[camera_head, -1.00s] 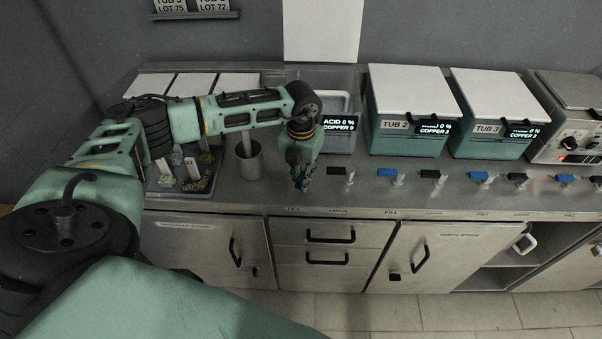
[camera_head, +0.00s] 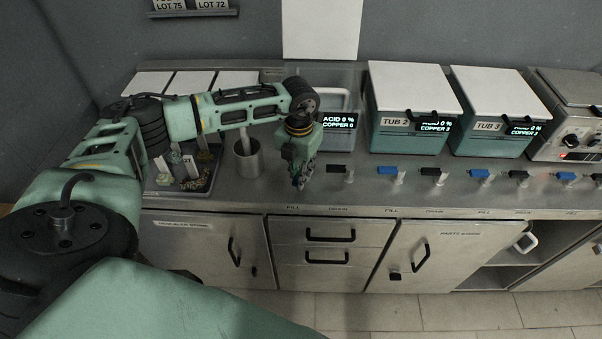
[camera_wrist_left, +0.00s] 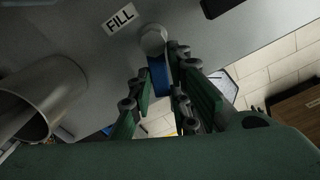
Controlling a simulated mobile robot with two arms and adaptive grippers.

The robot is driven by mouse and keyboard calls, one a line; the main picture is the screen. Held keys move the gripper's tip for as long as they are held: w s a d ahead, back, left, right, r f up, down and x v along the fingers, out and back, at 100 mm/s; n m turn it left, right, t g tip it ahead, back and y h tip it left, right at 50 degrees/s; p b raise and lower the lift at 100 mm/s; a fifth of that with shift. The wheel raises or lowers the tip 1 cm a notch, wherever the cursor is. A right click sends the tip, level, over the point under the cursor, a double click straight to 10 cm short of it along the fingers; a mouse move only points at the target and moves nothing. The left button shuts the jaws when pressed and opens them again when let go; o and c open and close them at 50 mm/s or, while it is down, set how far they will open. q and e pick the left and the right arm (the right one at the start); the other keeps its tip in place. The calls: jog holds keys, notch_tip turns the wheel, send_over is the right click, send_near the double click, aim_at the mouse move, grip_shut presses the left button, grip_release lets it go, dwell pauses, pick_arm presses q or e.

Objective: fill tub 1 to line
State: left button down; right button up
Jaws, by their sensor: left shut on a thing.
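Tub 1 (camera_head: 337,140) stands at the back left of the counter, open, with its display reading acid 0 % and copper 0. It is partly hidden behind my left gripper and arm. My left gripper (camera_head: 299,182) is low over the counter's front, at the fill valve of tub 1. In the left wrist view the gripper (camera_wrist_left: 160,105) is shut on the blue fill handle (camera_wrist_left: 159,76), which hangs below a round metal knob by the FILL label (camera_wrist_left: 120,18). In the head view the gripper hides this handle. My right gripper is not in view.
The black drain handle (camera_head: 337,169) of tub 1 sits just right of the gripper. A metal cup (camera_head: 247,160) stands to the left. Tub 2 (camera_head: 402,140) and tub 3 (camera_head: 485,143), both lidded, stand to the right. Cupboards and drawers (camera_head: 330,237) lie below.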

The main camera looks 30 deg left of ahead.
pick_arm(q)
jog(key=shift+a+f+m+b, duration=0.15)
jog(key=shift+a+m+b, duration=0.4)
jog(key=shift+m+b, duration=0.2)
jog(key=m+b, duration=0.1)
jog(key=a+m+b, duration=0.1)
jog(key=m+b, duration=0.1)
jog(key=shift+w, duration=0.1)
jog(key=shift+w+a+r+m+b, duration=0.2)
jog(key=shift+a+m+b, duration=0.1)
jog(key=shift+m+b, duration=0.55)
jog(key=shift+a+r+m, duration=0.1)
jog(key=shift+a+m, duration=0.05)
jog(key=shift+m, duration=0.45)
jog(key=shift+r, duration=0.1)
jog(key=c, duration=1.8)
grip_release()
jog(key=shift+o, duration=0.6)
